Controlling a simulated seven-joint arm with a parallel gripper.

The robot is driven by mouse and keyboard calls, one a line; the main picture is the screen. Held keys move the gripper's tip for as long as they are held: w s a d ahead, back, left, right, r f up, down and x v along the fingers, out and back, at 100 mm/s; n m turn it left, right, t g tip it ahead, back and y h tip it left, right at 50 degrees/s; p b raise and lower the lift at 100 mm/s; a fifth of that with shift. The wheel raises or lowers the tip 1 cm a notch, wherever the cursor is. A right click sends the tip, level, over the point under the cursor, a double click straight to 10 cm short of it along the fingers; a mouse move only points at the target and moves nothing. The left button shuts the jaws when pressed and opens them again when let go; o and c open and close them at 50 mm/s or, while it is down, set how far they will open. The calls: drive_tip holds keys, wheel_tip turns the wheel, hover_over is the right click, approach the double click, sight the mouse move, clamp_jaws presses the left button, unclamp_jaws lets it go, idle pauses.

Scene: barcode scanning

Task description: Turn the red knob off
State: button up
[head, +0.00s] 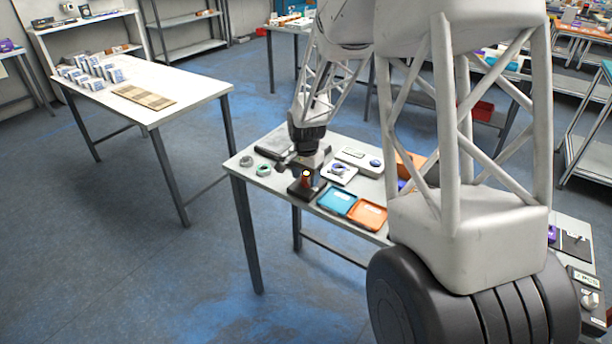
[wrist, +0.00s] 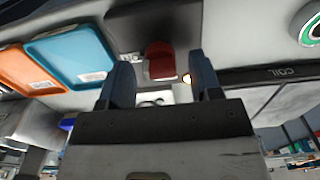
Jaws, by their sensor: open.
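The red knob (wrist: 160,62) shows in the wrist view just beyond my gripper (wrist: 162,80), roughly between the two dark fingertips. My gripper is open, with a finger on each side and a clear gap between. I cannot tell whether a finger touches the knob. A small glowing light (wrist: 187,79) sits beside the knob, close to the right finger. In the head view my gripper (head: 305,165) points down over a dark box (head: 305,191) on the white table, with a bit of the red knob (head: 306,181) showing. The knob's exact turn is unclear.
A blue tray (head: 337,201) and an orange tray (head: 368,214) lie right of the box. Two small round things (head: 263,169) lie to its left. A white device (head: 338,172) stands close behind. A second table (head: 190,92) stands at the left, with open floor between.

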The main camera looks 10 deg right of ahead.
drive_tip(key=shift+c, duration=0.4)
drive_tip(key=c, duration=0.9)
drive_tip(key=shift+o, duration=0.2)
drive_tip(key=shift+n, duration=0.4)
drive_tip(key=n, duration=0.4)
drive_tip(key=shift+r, duration=0.1)
drive_tip(key=n, duration=0.8)
drive_tip(key=shift+n, duration=0.3)
drive_tip(key=n, duration=0.4)
drive_tip(key=shift+n, duration=0.3)
